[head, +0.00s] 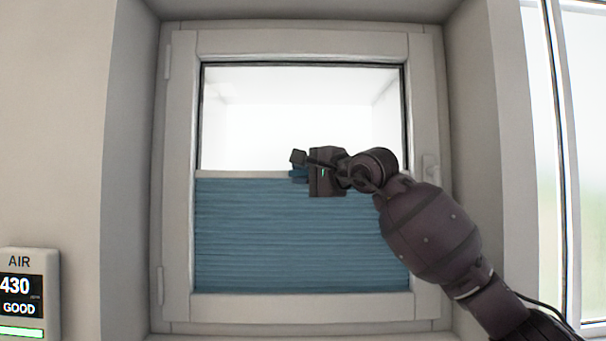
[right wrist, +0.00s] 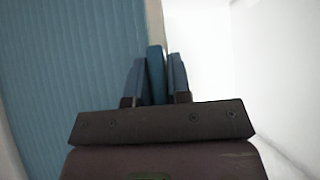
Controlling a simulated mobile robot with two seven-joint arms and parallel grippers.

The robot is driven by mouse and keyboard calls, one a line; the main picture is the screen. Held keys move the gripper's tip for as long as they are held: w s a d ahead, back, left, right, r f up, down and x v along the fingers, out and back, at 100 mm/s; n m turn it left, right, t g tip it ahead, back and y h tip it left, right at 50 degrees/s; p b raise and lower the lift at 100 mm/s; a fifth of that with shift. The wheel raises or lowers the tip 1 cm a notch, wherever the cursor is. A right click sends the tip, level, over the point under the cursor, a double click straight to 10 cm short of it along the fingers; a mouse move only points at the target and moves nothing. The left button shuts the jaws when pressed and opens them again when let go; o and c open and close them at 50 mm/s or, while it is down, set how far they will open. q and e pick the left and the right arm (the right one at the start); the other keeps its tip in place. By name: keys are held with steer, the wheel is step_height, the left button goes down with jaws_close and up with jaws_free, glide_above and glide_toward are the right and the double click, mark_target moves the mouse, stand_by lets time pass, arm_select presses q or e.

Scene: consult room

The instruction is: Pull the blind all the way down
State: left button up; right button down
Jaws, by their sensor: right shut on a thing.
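The blue pleated blind (head: 280,240) covers the lower part of the window, from about mid-height down to the bottom of the frame. Its pale rail (head: 240,174) runs along the top edge of the fabric, and the glass above it is bare. My right gripper (head: 298,172) is at this rail, near the middle of the window. In the right wrist view its two fingers (right wrist: 157,80) are shut on a thin blue handle (right wrist: 156,72) beside the blind's edge. The fabric (right wrist: 70,70) fills the left of that view. My left gripper is not in view.
The pale window frame (head: 305,43) surrounds the glass, set into a deep recess. A window handle (head: 431,170) is on the right side of the frame, close to my right arm. An air monitor (head: 28,295) hangs on the wall at lower left.

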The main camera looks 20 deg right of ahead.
step_height(320, 180, down, 15)
steer(key=b, duration=0.9)
steer(key=shift+w+f, duration=0.15)
steer(key=shift+f, duration=0.05)
step_height(320, 180, down, 3)
steer(key=shift+f+b, duration=0.1)
steer(key=shift+b, duration=0.85)
steer(key=shift+f, duration=0.5)
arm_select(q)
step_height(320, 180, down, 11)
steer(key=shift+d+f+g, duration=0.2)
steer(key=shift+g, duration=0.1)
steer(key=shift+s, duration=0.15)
arm_select(e)
steer(key=c, duration=1.1)
jaws_free()
steer(key=shift+s+d, duration=0.1)
steer(key=shift+s, duration=0.15)
